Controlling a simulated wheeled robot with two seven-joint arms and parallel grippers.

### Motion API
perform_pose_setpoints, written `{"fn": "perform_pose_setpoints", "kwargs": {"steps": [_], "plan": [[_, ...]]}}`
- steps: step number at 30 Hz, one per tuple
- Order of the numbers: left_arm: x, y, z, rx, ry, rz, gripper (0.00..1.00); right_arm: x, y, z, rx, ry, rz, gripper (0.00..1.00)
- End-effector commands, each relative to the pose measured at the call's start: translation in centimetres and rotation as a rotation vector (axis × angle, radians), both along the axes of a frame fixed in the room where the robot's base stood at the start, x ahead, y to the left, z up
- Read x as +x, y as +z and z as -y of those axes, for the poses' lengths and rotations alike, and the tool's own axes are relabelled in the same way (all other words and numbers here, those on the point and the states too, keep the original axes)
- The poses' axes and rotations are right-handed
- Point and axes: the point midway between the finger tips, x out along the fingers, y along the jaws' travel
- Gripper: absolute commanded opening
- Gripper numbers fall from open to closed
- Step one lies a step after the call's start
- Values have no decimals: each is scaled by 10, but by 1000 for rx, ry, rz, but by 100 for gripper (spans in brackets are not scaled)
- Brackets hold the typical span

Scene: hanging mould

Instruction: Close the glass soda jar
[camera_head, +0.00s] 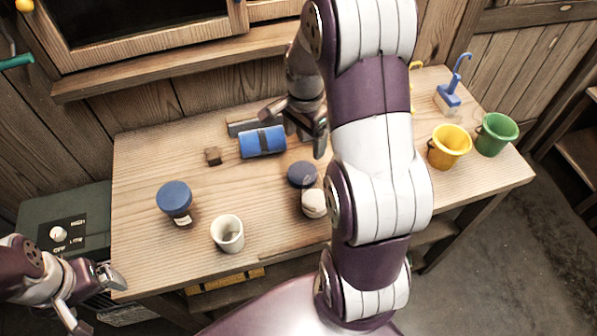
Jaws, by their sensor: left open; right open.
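A small jar with pale contents (313,204) stands near the front middle of the table, partly beside my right arm. A dark blue round lid (302,173) shows just behind it; I cannot tell whether the two are joined. The jar looks uncovered on top. Another jar with a blue lid on (174,198) stands upright at the left. My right gripper (294,128) is open above the back of the table, behind the lid and near a blue cylinder. My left gripper (100,303) is open and empty off the table's front left corner.
A white cup (228,234) stands at the front. The blue cylinder (262,142) and a small brown block (213,156) lie farther back. Yellow (449,147) and green (496,134) buckets and a blue tool (450,94) are at the right. My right arm hides part of the table.

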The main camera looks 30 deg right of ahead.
Motion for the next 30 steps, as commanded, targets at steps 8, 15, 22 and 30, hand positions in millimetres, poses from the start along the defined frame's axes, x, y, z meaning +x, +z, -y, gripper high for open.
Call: {"fn": "perform_pose_setpoints", "kwargs": {"steps": [8,15,22,30], "plan": [[0,0,0,0,0,0,94,0,-2,-1,0,2,0,86],[0,6,0,0,0,0,94,0,-42,-1,2,3,-3,86],[0,8,0,0,0,0,94,0,-72,-1,0,3,0,86],[0,8,0,0,0,0,94,0,-75,-1,-1,3,1,86]]}}
